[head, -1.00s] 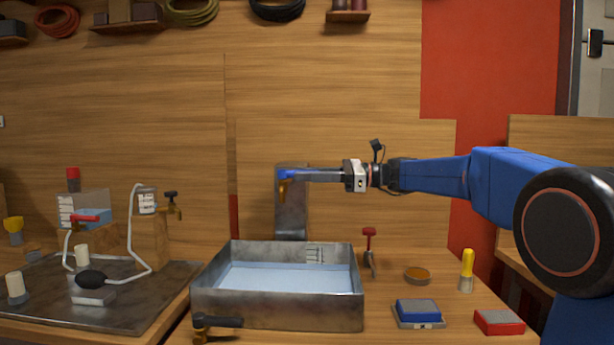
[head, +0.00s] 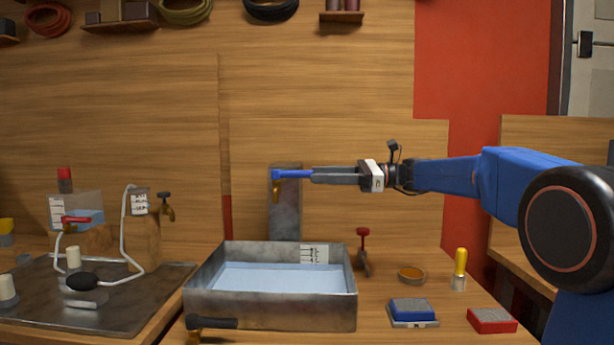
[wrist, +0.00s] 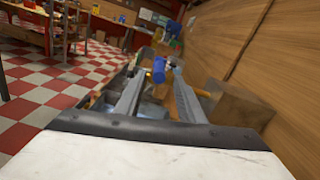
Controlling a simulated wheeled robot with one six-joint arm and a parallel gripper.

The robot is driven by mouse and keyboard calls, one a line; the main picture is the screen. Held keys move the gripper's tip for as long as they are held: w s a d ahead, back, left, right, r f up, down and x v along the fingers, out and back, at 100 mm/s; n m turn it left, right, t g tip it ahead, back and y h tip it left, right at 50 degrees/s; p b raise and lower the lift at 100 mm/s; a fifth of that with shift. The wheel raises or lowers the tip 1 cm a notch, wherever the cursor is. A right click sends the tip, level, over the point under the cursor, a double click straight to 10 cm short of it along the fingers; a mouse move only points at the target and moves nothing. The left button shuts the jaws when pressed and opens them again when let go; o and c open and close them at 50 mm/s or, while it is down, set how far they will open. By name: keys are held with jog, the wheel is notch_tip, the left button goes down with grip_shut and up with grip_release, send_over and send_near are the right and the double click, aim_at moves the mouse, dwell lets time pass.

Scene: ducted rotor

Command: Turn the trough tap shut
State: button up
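The trough tap is a brass tap with a blue lever (head: 292,174), mounted on a grey metal post (head: 285,215) behind the metal trough (head: 270,316). Its lever lies roughly level and points right, toward my gripper. My gripper (head: 314,177) is level, with its fingertips close to the lever's right end; I cannot tell whether they touch. In the wrist view my gripper's two fingers (wrist: 158,80) stand apart, with the blue lever (wrist: 159,68) seen between and beyond their tips. The trough holds pale water.
A second tap with a dark handle (head: 211,322) is at the trough's front left corner. A red-handled tool (head: 363,250), a round amber dish (head: 411,274), a yellow-handled tool (head: 460,268), a blue block (head: 413,310) and a red block (head: 491,320) lie to the right.

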jog(key=d, duration=1.1)
jog(key=shift+d, duration=0.3)
jog(key=shift+s, duration=0.15)
jog(key=s+a+f+n+t+h, duration=0.15)
jog(key=s+f+n+h, duration=0.5)
jog(key=s+f, duration=1.2)
jog(key=s+d+f+n+t+h, duration=0.1)
jog(key=s+d+f+n+h, duration=0.3)
jog(key=s+d+f, duration=0.3)
jog(key=s+d+f+n+t+h, duration=0.2)
jog(key=s+d+f+n+h, duration=0.3)
jog(key=s+f, duration=0.7)
jog(key=s+d+h, duration=0.2)
jog(key=s+d, duration=0.1)
jog(key=shift+s, duration=0.2)
